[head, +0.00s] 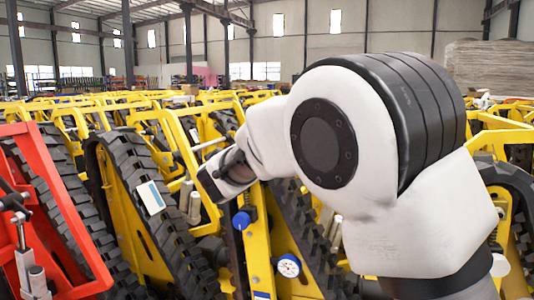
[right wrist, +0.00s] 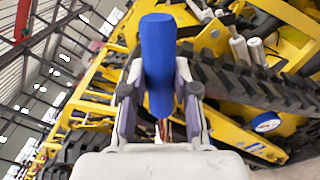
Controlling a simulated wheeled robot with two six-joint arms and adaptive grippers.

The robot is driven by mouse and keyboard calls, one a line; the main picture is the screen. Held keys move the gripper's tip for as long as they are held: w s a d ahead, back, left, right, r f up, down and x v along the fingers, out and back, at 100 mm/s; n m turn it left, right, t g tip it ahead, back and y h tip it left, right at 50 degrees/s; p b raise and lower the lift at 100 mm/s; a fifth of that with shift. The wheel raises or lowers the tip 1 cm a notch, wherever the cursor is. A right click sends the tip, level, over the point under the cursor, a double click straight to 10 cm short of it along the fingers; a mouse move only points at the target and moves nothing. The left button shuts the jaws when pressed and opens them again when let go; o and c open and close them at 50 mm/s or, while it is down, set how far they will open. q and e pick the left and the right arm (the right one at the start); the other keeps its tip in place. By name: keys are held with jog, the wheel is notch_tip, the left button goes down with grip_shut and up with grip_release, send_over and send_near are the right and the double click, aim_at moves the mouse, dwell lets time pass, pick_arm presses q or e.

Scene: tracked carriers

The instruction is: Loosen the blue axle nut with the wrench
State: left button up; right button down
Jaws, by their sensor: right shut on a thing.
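My right gripper (head: 212,184) reaches in among the yellow tracked carriers in the head view, just left of the picture's middle. In the right wrist view its two fingers (right wrist: 158,112) are shut on a smooth blue cylinder (right wrist: 157,50), which looks like the handle of the wrench. The wrench's working end cannot be made out. A blue round part (head: 242,219) sits on the yellow frame just below the gripper in the head view. It may be the axle nut, but I cannot tell for certain. My left gripper is not in view.
A yellow carrier (head: 122,190) with black rubber tracks stands at the gripper. A red carrier (head: 75,270) stands at the left. Rows of yellow carriers fill the hall behind. My right arm hides much of the right side.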

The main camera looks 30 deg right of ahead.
jog(key=shift+w+d+b, duration=0.15)
jog(key=shift+d+b, duration=0.15)
dwell(0.5)
dwell(0.6)
jog(key=shift+w, duration=0.1)
dwell(0.4)
jog(key=shift+w+d+b, duration=0.2)
jog(key=shift+d+b, duration=0.1)
jog(key=shift+d, duration=0.05)
dwell(0.5)
dwell(0.5)
jog(key=shift+w+d+b, duration=0.3)
jog(key=shift+d+b, duration=0.05)
jog(key=shift+r, duration=0.1)
dwell(0.4)
